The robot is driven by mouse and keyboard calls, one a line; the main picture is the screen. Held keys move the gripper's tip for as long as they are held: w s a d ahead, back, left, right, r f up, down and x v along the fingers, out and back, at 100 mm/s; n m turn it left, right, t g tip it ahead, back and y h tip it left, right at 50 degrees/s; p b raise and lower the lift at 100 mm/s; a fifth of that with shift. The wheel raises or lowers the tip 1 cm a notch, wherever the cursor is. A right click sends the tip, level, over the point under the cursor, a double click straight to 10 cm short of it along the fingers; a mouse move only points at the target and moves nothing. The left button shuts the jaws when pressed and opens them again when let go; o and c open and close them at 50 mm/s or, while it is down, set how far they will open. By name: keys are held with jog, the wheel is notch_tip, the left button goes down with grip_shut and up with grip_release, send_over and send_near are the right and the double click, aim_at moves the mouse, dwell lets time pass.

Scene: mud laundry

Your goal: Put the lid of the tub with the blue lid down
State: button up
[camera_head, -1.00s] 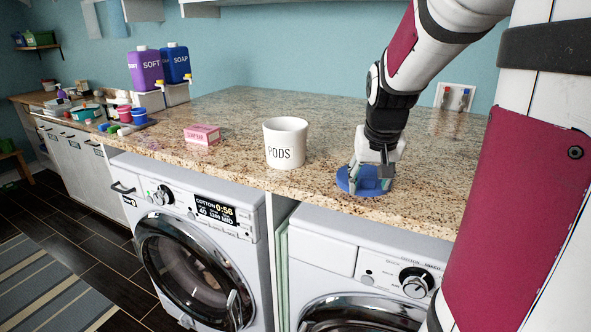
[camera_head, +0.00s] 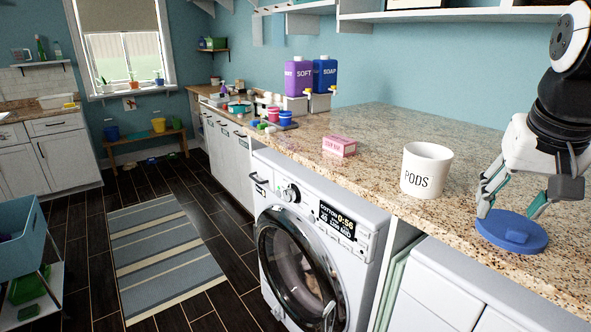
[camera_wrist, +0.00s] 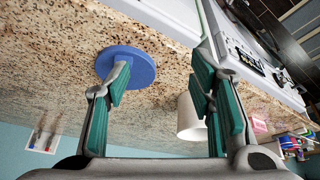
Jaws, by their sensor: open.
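The blue lid (camera_head: 511,234) lies flat on the granite counter, near its front edge and to the right of the white PODS tub. It has a small raised grip on top, and also shows in the wrist view (camera_wrist: 140,68). The white tub (camera_head: 426,171) stands upright with its top open. My gripper (camera_head: 514,207) is open and empty, with its fingers spread just above and behind the lid. In the wrist view my gripper (camera_wrist: 163,85) has one finger overlapping the lid, and the tub (camera_wrist: 187,120) is partly hidden behind the other finger.
A pink soap box (camera_head: 339,146) sits left of the tub. Purple (camera_head: 298,77) and blue (camera_head: 325,74) bottles stand farther back with several small items. The counter (camera_head: 390,125) is clear behind the tub. A washer (camera_head: 310,250) is below; a striped rug (camera_head: 165,258) lies on the floor.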

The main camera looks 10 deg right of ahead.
jog(key=s+a+f+n+y, duration=0.1)
jog(key=s+a+f+n, duration=0.1)
jog(key=a, duration=0.3)
jog(key=s+a+f+n, duration=0.2)
jog(key=s+a, duration=0.2)
jog(key=a, duration=0.2)
jog(key=s+a+f+n+t+y, duration=0.1)
jog(key=s+a, duration=0.2)
jog(key=a, duration=0.2)
jog(key=shift+a+f+n+y, duration=0.25)
jog(key=shift+f+n+y, duration=0.05)
jog(key=shift+f+n, duration=0.1)
